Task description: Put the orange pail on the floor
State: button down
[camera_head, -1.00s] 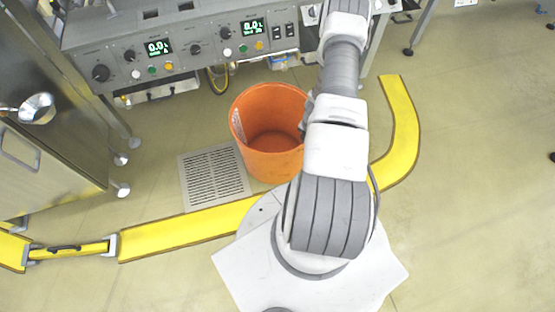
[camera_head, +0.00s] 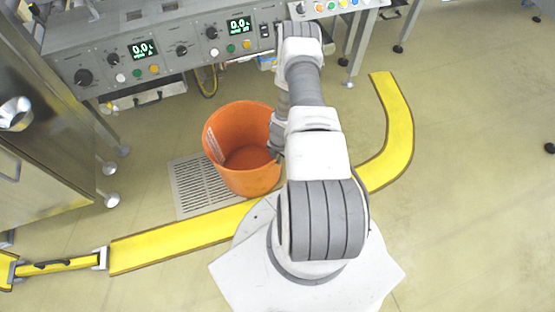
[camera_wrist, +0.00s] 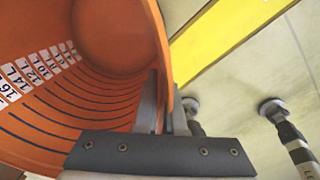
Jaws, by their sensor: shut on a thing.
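The orange pail (camera_head: 240,180) is in the middle of the head view, open end up and slightly tilted. Its inside is empty, with dark measuring lines and white number labels in the wrist view (camera_wrist: 90,110). My gripper (camera_wrist: 166,112) is shut on the pail's rim, one finger inside the wall and one outside. In the head view my arm hides the gripper and the pail's right edge. I cannot tell whether the pail's base touches the floor (camera_head: 470,180).
A control console (camera_head: 150,55) with displays and knobs stands behind the pail. A metal cabinet (camera_head: 40,130) is at the left. A floor grate (camera_head: 190,190) lies by the pail. Yellow floor strips (camera_head: 180,238) run in front and at the right (camera_head: 397,130). The floor at right is clear.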

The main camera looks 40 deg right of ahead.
jog(key=shift+w+r, duration=0.1)
jog(key=c, duration=1.4)
grip_release()
jog(key=shift+f, duration=0.2)
jog(key=o, duration=0.4)
jog(key=shift+r, duration=0.2)
